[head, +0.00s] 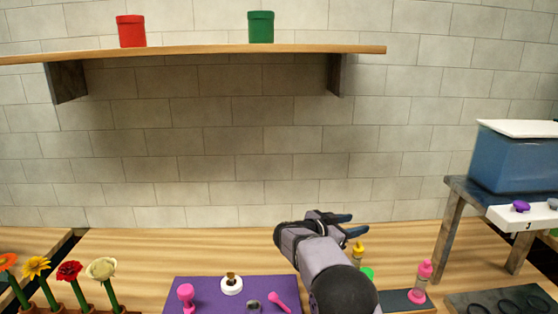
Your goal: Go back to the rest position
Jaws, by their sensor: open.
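My gripper (350,225) is raised over the back of the wooden table (150,250), right of the middle of the head view. Its two dark fingers point to the right and stand apart. I see nothing between them. The gripper's lower finger shows just above a small yellow-topped bottle (358,249) in the picture; I cannot tell how far apart they are in depth. My arm hides part of the table and the area around the bottle's left side.
A purple mat (210,292) holds pink tools and a white round piece (231,285). Flowers (70,272) stand at left. A pink bottle (419,282) is at right, near a raised stand with a blue bin (515,160). A shelf (200,52) carries red and green canisters.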

